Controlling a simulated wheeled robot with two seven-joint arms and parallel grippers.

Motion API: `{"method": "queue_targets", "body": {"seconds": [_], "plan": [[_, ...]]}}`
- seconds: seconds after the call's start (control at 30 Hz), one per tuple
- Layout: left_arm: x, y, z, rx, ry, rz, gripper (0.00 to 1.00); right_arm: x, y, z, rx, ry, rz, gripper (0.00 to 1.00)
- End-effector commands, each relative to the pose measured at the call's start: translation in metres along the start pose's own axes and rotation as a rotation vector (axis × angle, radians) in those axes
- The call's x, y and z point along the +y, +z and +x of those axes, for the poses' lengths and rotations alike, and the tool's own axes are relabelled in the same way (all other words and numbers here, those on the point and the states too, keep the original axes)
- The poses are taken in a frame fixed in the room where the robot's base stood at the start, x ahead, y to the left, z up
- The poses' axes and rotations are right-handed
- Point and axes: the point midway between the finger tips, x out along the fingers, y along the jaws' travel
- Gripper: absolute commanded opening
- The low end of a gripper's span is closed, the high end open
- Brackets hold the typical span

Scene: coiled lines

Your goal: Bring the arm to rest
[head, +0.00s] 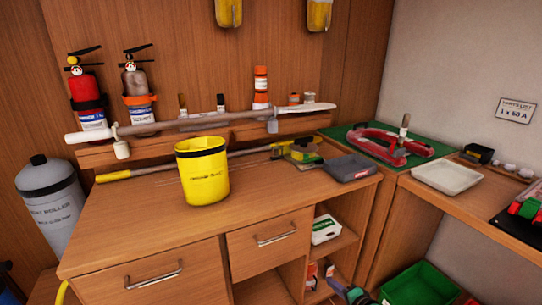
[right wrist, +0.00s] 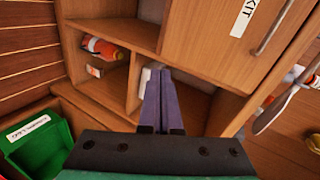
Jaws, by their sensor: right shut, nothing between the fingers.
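My right gripper (head: 334,286) shows at the bottom edge of the head view, in front of the cabinet's open shelves. In the right wrist view its two purple fingers (right wrist: 160,75) lie together, with nothing between them. Behind them in that view are the open shelf compartments of a wooden cabinet (right wrist: 126,26). The fingers look apart from the shelves, though the exact gap cannot be told. Most of the right arm is outside the head view. My left gripper is not in view.
A yellow bucket (head: 203,172) stands on the wooden counter (head: 135,220). A green crate (head: 420,283) is low at the right of my right gripper; a green bin (right wrist: 38,145) shows in the right wrist view. A white tray (head: 447,177) lies on the right-hand bench.

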Motion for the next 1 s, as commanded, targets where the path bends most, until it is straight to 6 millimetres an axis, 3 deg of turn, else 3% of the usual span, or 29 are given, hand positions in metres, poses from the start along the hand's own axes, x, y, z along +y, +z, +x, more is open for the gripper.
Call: {"method": "queue_targets", "body": {"seconds": [0.1,0.17,0.2,0.3,0.4,0.5,0.6,0.67,1.0], "plan": [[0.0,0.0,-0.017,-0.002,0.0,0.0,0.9,0.105,0.02,-0.018,-0.014,0.233,-0.206,0.0],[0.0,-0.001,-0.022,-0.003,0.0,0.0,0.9,0.159,0.035,-0.036,-0.05,0.347,-0.333,0.0],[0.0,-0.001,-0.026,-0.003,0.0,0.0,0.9,0.193,0.046,-0.051,-0.086,0.42,-0.418,0.0],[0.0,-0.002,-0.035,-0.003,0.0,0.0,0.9,0.27,0.078,-0.098,-0.214,0.579,-0.636,0.0],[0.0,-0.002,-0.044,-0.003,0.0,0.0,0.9,0.335,0.114,-0.157,-0.393,0.7,-0.852,0.0],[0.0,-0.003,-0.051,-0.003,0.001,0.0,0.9,0.38,0.147,-0.215,-0.584,0.766,-1.034,0.0],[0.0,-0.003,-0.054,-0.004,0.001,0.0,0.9,0.405,0.168,-0.254,-0.721,0.784,-1.15,0.0],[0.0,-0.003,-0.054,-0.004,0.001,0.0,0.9,0.412,0.175,-0.266,-0.764,0.786,-1.184,0.0],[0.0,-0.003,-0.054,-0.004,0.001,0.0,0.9,0.415,0.177,-0.269,-0.781,0.785,-1.2,0.0]]}}
